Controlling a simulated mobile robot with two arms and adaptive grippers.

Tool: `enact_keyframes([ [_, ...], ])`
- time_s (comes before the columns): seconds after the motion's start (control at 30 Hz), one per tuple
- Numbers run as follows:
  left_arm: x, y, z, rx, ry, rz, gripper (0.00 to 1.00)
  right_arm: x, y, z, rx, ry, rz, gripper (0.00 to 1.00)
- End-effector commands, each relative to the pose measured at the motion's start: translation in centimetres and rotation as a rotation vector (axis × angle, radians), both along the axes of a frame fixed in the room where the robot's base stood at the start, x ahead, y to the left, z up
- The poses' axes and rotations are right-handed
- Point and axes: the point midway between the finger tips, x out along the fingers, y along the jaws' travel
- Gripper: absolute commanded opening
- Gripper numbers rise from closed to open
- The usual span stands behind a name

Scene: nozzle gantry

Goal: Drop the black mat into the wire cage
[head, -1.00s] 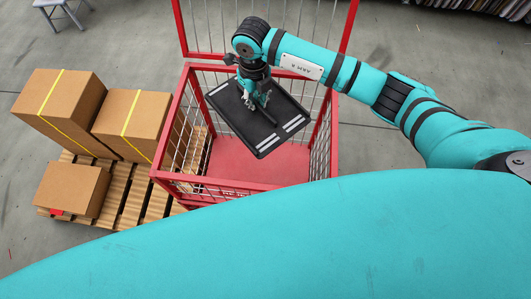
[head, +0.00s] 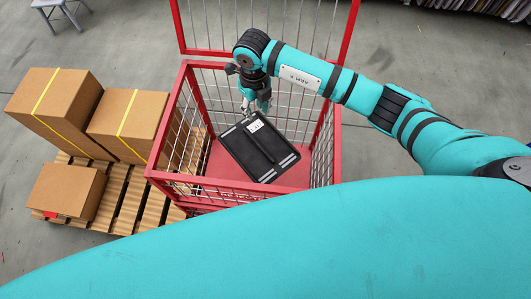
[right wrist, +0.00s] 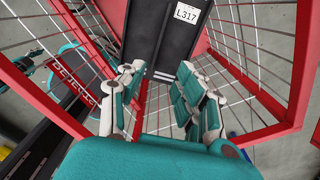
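The black mat (head: 243,157), a flat panel with pale strips and a white label, is inside the red wire cage (head: 230,187), low over its red floor. I cannot tell whether it lies fully flat there. My right gripper (head: 257,106) is above the mat's far end, apart from it and empty. In the right wrist view the gripper (right wrist: 158,78) has its fingers spread, with the mat (right wrist: 163,42) and its L317 label beyond them. The cage's red bars and wire walls (right wrist: 283,100) surround it. My left gripper is in no view.
Cardboard boxes (head: 62,107) stand on a wooden pallet (head: 125,190) left of the cage. The cage's raised red back panel (head: 353,22) stands behind my right arm. A grey stool (head: 60,10) is at the far left. Grey floor is clear at the right.

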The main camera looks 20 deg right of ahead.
Motion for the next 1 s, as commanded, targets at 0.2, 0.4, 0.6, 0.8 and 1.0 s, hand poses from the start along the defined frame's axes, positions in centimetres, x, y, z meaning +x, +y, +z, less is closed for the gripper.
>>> enact_keyframes([
  [0.2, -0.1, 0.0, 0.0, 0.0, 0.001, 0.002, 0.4, -0.1, 0.0, -0.1, -0.001, 0.003, 0.0, 0.37],
  [0.4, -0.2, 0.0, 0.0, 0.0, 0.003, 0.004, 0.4, 0.0, 0.0, 1.1, 0.0, 0.0, 0.001, 0.37],
  [0.6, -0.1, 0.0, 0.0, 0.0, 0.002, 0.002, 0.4, 0.1, 0.0, 5.1, 0.0, -0.004, 0.002, 0.37],
  [0.8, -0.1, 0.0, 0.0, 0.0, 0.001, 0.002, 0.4, 0.1, 0.0, 9.2, 0.0, -0.003, 0.001, 0.37],
  [1.0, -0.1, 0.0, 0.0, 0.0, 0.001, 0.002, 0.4, 0.1, 0.0, 11.5, 0.0, -0.001, -0.001, 0.37],
])
